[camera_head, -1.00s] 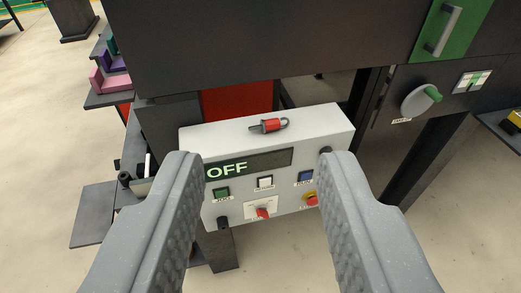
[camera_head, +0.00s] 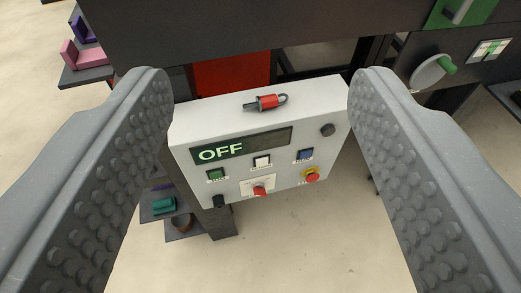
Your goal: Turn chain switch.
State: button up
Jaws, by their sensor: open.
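A light grey control box (camera_head: 225,122) stands in front of me, between the fingers of my gripper (camera_head: 256,82). Its display (camera_head: 240,146) reads OFF. A red rotary switch (camera_head: 260,190) sits on a white plate at the lower middle of its front. Above it are a green button (camera_head: 216,175), a white button (camera_head: 262,161) and a blue button (camera_head: 305,155). A red emergency knob on a yellow ring (camera_head: 312,176) is at the lower right. My gripper is wide open and empty, its fingers at either side of the box. Small labels are too blurred to read.
A red padlock-like piece (camera_head: 266,102) lies on the box's top. A dark machine body (camera_head: 290,35) rises behind. A grey dial with a green handle (camera_head: 431,72) is at the upper right. Shelves with coloured pieces (camera_head: 80,55) are at the left. Pale floor is open below.

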aim_at(259, 190)
jog(key=k, duration=1.3)
jog(key=u, duration=0.3)
jog(key=i, duration=0.75)
jog(key=u, duration=0.15)
